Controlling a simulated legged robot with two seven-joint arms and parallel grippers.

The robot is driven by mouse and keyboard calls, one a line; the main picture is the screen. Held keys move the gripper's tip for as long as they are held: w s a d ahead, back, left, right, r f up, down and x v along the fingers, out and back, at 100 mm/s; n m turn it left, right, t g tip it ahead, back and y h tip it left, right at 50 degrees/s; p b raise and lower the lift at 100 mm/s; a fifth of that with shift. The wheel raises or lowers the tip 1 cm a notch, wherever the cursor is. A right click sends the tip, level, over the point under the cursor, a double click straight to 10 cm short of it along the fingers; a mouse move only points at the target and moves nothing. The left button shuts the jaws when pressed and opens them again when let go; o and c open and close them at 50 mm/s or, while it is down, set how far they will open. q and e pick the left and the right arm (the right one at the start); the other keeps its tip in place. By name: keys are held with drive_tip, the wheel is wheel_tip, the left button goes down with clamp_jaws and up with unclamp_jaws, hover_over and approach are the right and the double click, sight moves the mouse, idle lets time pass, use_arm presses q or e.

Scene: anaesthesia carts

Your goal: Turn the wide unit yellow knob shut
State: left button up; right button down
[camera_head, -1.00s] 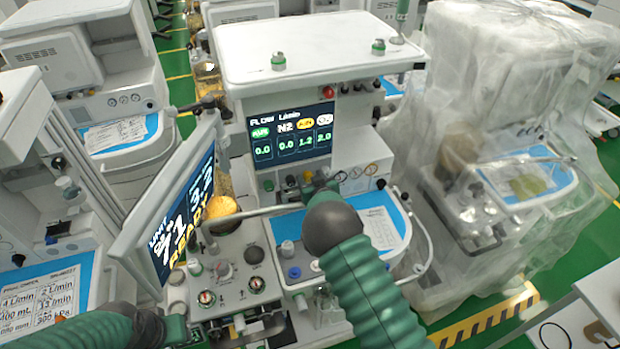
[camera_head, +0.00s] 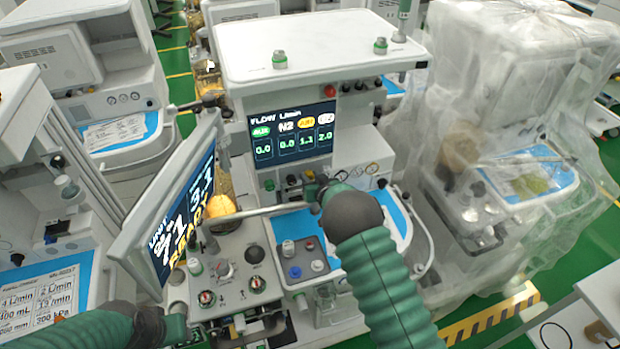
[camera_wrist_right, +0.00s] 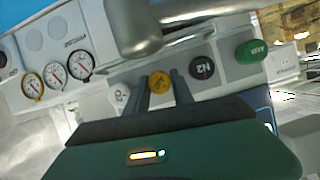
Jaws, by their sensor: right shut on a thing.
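The wide unit (camera_head: 300,55) stands in the middle of the head view, with a row of knobs under its flow display (camera_head: 290,135). The display reads 0.0, 0.0, 1.1 under the yellow label, and 2.0. In the right wrist view, the yellow knob (camera_wrist_right: 160,82) sits between the two dark fingers of my right gripper (camera_wrist_right: 162,92), which is shut on it. In the head view my right gripper (camera_head: 312,189) is at the knob row and mostly hides the yellow knob. My left arm (camera_head: 148,325) is at the lower left; its jaw state is unclear.
A grey bar (camera_head: 265,211) runs in front of the panel. A tilted screen (camera_head: 170,205) stands left. A plastic-covered machine (camera_head: 515,140) stands right.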

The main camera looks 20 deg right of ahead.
drive_tip(key=m+y, duration=0.1)
drive_tip(key=m+b, duration=0.1)
drive_tip(key=m, duration=0.1)
drive_tip(key=shift+d+y, duration=0.3)
drive_tip(key=shift+y, duration=0.1)
drive_tip(key=shift+m+y+b, duration=0.5)
drive_tip(key=shift+m+y, duration=0.3)
drive_tip(key=shift+m, duration=0.3)
drive_tip(key=shift+f, duration=0.1)
drive_tip(key=c, duration=1.3)
unclamp_jaws()
drive_tip(key=shift+c, duration=0.2)
drive_tip(key=shift+o, duration=1.2)
drive_tip(key=shift+s, duration=0.1)
drive_tip(key=shift+d+t, duration=0.1)
drive_tip(key=shift+t, duration=0.2)
